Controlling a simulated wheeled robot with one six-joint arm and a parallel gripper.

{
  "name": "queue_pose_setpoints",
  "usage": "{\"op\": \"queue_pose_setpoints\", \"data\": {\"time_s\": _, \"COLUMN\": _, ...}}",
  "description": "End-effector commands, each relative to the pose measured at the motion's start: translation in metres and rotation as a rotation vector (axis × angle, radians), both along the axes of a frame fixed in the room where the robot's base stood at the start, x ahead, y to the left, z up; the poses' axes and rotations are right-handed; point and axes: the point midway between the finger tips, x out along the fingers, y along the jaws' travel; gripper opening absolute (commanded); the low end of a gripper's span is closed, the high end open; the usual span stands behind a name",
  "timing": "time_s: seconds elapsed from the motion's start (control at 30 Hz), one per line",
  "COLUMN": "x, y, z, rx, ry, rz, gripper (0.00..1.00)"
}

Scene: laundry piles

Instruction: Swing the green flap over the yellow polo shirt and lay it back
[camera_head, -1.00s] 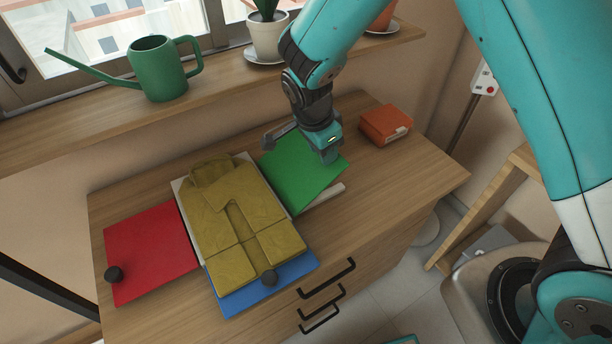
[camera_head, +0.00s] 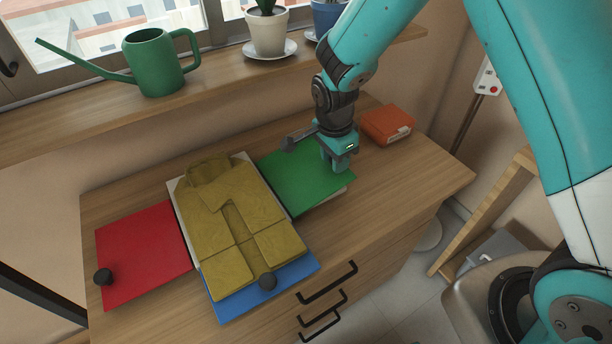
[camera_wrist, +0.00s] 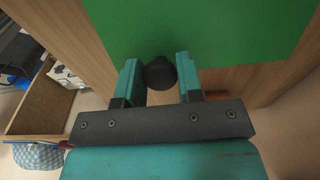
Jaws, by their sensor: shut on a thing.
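The yellow polo shirt (camera_head: 228,215) lies spread on the folding board, collar toward the window, its lower part over the blue flap (camera_head: 300,272). The green flap (camera_head: 297,178) is out to the right of the shirt and looks nearly flat, close to the tabletop. It does not cover the shirt. My gripper (camera_head: 338,165) is at the green flap's right edge. In the wrist view, my gripper (camera_wrist: 159,80) has its fingers on either side of the flap's black knob (camera_wrist: 160,72) and is shut on it, with the green flap (camera_wrist: 200,30) beyond.
The red flap (camera_head: 142,255), with a black knob (camera_head: 103,276), lies out to the left. An orange box (camera_head: 387,124) stands behind and right of my gripper. A green watering can (camera_head: 155,62) and potted plants (camera_head: 267,32) stand on the sill shelf.

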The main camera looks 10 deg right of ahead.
Motion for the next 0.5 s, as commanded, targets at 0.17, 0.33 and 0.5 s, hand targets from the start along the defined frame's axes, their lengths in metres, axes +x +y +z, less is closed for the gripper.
{"op": "queue_pose_setpoints", "data": {"time_s": 0.17, "x": 0.002, "y": 0.000, "z": 0.001, "rx": 0.001, "ry": -0.007, "rz": -0.001, "gripper": 0.26}}
{"op": "queue_pose_setpoints", "data": {"time_s": 0.33, "x": 0.004, "y": -0.005, "z": -0.019, "rx": 0.036, "ry": 0.006, "rz": -0.005, "gripper": 0.26}}
{"op": "queue_pose_setpoints", "data": {"time_s": 0.5, "x": 0.005, "y": -0.010, "z": -0.036, "rx": 0.077, "ry": 0.019, "rz": -0.002, "gripper": 0.25}}
